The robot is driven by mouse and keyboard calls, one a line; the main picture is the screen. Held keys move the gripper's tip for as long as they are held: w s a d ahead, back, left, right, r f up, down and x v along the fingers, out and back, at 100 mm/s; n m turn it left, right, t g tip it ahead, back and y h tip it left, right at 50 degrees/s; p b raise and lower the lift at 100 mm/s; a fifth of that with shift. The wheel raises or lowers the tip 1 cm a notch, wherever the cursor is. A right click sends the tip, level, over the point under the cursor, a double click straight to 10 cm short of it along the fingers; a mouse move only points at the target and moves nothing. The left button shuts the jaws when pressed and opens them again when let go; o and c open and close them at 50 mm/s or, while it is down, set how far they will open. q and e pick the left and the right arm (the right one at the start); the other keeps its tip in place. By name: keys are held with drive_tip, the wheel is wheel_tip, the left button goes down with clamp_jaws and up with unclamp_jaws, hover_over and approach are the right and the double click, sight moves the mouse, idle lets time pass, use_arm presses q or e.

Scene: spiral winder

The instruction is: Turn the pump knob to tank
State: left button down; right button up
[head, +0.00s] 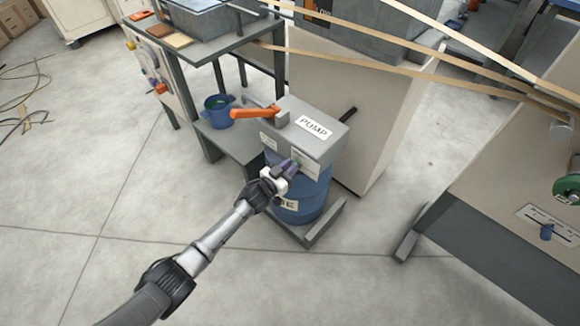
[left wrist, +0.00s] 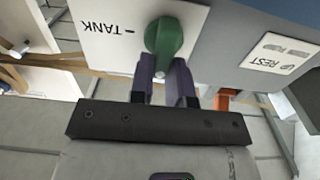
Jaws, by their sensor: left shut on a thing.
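The grey pump box (head: 317,130), labelled PUMP, sits on top of a blue drum (head: 310,200). My left gripper (head: 291,166) is at its front face. In the left wrist view, the green pump knob (left wrist: 170,38) stands on a white plate marked TANK (left wrist: 103,27), with a short line beside the word. The purple fingers of my left gripper (left wrist: 163,80) are shut on the lower part of the knob. The TANK mark lies left of the knob in that view. My right gripper is in neither view.
An orange handle (head: 254,113) sticks out left from the pump top. A blue pot (head: 218,111) stands on a low shelf to its left. A beige cabinet (head: 375,110) stands close behind. Long strips cross above, and the near floor is clear.

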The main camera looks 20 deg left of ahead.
use_arm(q)
drive_tip(key=m, duration=0.3)
drive_tip(key=d+m, duration=0.1)
drive_tip(key=m, duration=0.2)
drive_tip(key=shift+s+f+m, duration=0.2)
drive_tip(key=shift+m, duration=0.2)
drive_tip(key=m, duration=0.2)
drive_tip(key=shift+d+f+m, duration=0.15)
drive_tip(key=shift+d+m, duration=0.05)
drive_tip(key=shift+m, duration=0.2)
drive_tip(key=m, duration=0.1)
drive_tip(key=m+b, duration=0.1)
drive_tip(key=m, duration=0.1)
drive_tip(key=shift+s+d+f, duration=0.1)
drive_tip(key=shift+f, duration=0.2)
drive_tip(key=m, duration=0.1)
drive_tip(key=m+b, duration=0.1)
drive_tip(key=m, duration=0.2)
drive_tip(key=shift+f, duration=0.25)
drive_tip(key=shift+m+b, duration=0.3)
drive_tip(key=shift+m, duration=0.2)
